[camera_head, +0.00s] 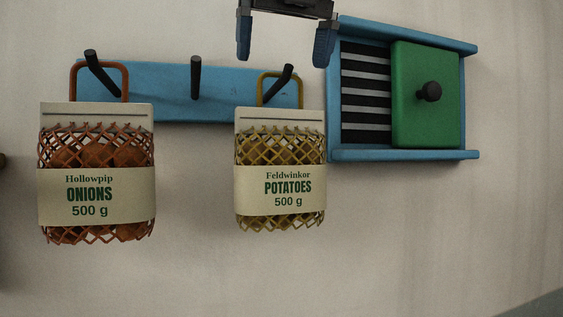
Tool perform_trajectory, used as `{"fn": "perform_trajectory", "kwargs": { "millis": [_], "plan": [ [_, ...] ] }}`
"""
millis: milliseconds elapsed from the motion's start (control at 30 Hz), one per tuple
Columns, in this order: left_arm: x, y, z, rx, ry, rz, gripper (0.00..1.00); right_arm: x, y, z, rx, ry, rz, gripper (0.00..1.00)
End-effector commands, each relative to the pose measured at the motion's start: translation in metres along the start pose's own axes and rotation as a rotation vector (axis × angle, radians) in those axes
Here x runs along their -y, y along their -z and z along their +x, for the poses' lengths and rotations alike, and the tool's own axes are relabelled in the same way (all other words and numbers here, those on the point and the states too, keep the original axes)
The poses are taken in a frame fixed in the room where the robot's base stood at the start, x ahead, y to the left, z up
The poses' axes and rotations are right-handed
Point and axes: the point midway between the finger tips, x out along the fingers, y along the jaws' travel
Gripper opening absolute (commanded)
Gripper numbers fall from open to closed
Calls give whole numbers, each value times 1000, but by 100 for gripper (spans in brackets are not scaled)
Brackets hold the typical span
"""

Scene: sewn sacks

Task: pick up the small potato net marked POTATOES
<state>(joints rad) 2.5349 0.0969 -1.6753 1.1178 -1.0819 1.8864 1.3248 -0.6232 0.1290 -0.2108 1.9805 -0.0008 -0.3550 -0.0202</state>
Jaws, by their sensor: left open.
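The small potato net (280,190) is a yellow mesh bag with a cream band reading "Feldwinkor POTATOES 500 g". It hangs by a yellow loop handle (279,74) from the right black peg (277,84) of a blue wall rack (225,92). My left gripper (284,45) is at the top of the camera_head view, its two blue fingers spread apart with nothing between them. In the picture it is above the loop and the peg, apart from the net. Its depth relative to the net is hard to tell. My right gripper is not in view.
An orange onion net (96,190) hangs from the left peg (101,73). The middle peg (196,77) is bare. A blue wall frame with black slats and a green sliding panel (425,95) with a black knob is at right. The wall below the nets is clear.

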Motion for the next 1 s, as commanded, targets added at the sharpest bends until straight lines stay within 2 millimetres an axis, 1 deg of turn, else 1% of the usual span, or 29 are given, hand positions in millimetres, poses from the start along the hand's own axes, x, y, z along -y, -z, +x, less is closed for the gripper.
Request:
{"fn": "perform_trajectory", "kwargs": {
  "millis": [67, 233, 333, 500, 533, 567, 600, 667, 700, 767, 800, 867, 900, 933, 1000],
  "plan": [
    [0, 3, 11, -1, -4, 3, 100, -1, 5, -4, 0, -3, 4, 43],
    [1, 4, 32, -1, -2, -1, 100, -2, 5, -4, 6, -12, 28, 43],
    [1, 5, 37, -1, -1, -1, 100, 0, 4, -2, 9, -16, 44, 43],
    [1, 5, 37, -1, 0, -1, 100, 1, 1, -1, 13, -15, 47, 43],
    [1, 5, 37, -1, 0, -1, 97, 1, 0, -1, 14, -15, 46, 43],
    [1, 5, 37, 0, 0, -1, 90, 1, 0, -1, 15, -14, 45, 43],
    [1, 5, 37, 0, 0, -1, 81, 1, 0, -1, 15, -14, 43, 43],
    [1, 5, 37, -1, 0, -1, 67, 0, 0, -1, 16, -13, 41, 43],
    [1, 5, 37, -1, 0, -1, 58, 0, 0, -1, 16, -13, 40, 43],
    [1, 5, 37, -1, 0, -1, 44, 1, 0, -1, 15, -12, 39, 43],
    [1, 5, 37, -1, 0, -1, 35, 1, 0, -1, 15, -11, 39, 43],
    [1, 5, 37, -1, 0, -1, 21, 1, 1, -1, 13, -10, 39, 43],
    [1, 5, 37, -1, 0, -1, 12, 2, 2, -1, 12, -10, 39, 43],
    [1, 5, 37, -1, 0, -2, 7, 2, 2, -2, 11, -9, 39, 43],
    [1, 4, 36, 0, 1, -2, 7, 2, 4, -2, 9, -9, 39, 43]
  ]
}}
